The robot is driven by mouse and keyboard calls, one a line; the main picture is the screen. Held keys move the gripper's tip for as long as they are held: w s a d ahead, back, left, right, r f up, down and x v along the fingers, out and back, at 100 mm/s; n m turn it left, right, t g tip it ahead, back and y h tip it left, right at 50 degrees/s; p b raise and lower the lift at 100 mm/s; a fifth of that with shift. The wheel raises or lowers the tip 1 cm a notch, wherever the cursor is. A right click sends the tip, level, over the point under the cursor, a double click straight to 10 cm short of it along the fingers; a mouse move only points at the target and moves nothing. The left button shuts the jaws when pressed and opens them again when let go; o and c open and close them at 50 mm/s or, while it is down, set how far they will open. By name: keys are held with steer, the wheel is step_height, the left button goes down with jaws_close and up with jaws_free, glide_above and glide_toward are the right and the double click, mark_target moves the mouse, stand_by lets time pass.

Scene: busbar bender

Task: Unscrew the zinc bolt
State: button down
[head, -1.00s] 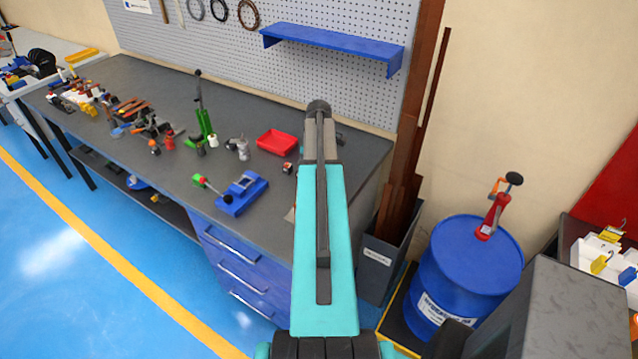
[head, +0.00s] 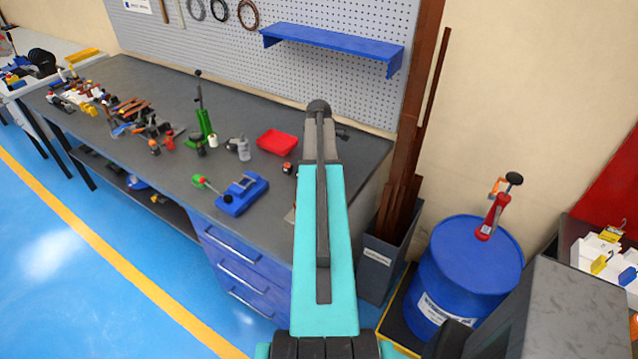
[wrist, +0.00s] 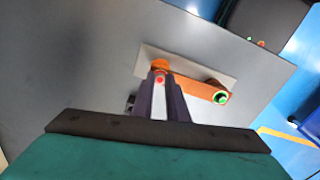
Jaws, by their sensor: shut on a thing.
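In the wrist view my gripper (wrist: 165,88) points at a pale plate (wrist: 205,60) on the grey bench top. Its fingers are closed on a small red-marked part (wrist: 160,79) at the left end of an orange bar (wrist: 197,89). Whether this part is the zinc bolt I cannot tell, as the fingers cover most of it. The bar's right end carries a green ringed piece (wrist: 221,97), clear of the fingers. In the head view my own arm hides the gripper and most of the plate.
On the workbench (head: 160,195) stand a blue device (head: 243,194), a red tray (head: 277,143) and several tools at the left. A bin of long brown bars (head: 375,270) and a blue drum (head: 470,265) stand at the right. A blue shelf (head: 333,40) hangs above.

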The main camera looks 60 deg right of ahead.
steer(key=shift+n, duration=2.2)
steer(key=n, duration=0.5)
steer(key=shift+n, duration=0.3)
steer(key=shift+n, duration=0.3)
steer(key=shift+n, duration=2.6)
steer(key=c, duration=2)
jaws_free()
